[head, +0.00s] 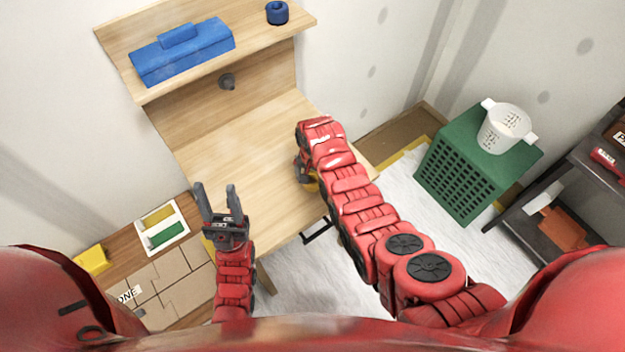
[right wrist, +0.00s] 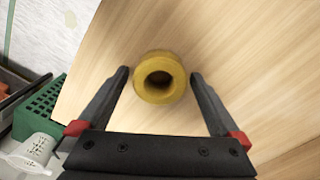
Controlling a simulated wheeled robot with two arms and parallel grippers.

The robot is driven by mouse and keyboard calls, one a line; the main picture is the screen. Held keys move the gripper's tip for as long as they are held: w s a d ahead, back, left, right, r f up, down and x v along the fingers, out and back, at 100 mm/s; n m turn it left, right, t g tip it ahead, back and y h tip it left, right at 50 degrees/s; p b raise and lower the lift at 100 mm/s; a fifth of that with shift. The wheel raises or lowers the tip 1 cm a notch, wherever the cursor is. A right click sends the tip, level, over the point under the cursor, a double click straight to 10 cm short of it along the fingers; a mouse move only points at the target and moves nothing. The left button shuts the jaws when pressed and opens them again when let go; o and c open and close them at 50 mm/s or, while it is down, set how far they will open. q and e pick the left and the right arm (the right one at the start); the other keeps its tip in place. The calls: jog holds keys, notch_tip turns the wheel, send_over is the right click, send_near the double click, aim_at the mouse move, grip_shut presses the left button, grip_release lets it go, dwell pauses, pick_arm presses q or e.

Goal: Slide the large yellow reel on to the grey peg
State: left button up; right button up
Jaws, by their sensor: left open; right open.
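The yellow reel (right wrist: 142,92) stands on the wooden table with its hole facing the right wrist camera. In the head view only a bit of the yellow reel (head: 311,186) shows, mostly hidden by my right arm. My right gripper (right wrist: 158,72) is open, with one finger on each side of the reel and gaps between. The grey peg (head: 227,82) sticks out of the upright wooden back panel, below the shelf, and is bare. My left gripper (head: 217,188) is open and empty at the left front side of the table.
A blue toolbox (head: 184,50) and a small blue reel (head: 277,12) stand on the upper shelf. The table's middle (head: 235,140) is clear. A green crate (head: 470,165) with a white basket (head: 503,128) stands at right. Boxes and a tray lie at left.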

jog(key=c, duration=1.3)
jog(key=shift+r, duration=0.15)
